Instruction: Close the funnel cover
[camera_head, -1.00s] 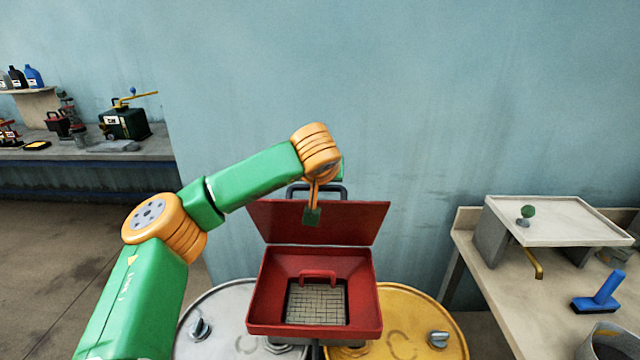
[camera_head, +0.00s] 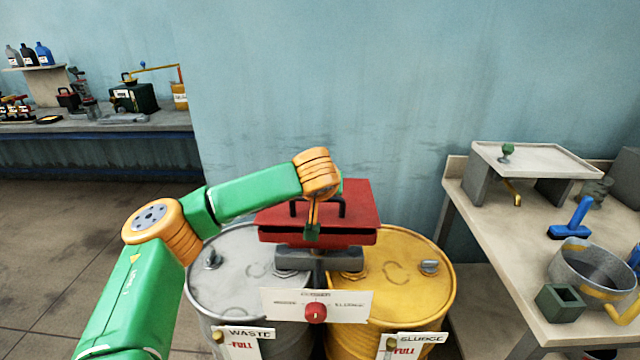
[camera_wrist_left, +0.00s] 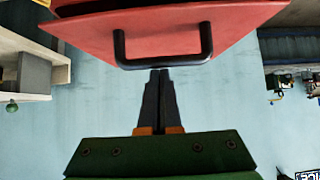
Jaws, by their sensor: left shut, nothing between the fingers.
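My right gripper is not in view.
The funnel sits above a grey waste drum (camera_head: 225,285) and a yellow sludge drum (camera_head: 420,295). A sign with a red knob (camera_head: 316,312) is in front. A workbench (camera_head: 480,240) with a pan (camera_head: 590,270) stands at right. A wall is behind.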

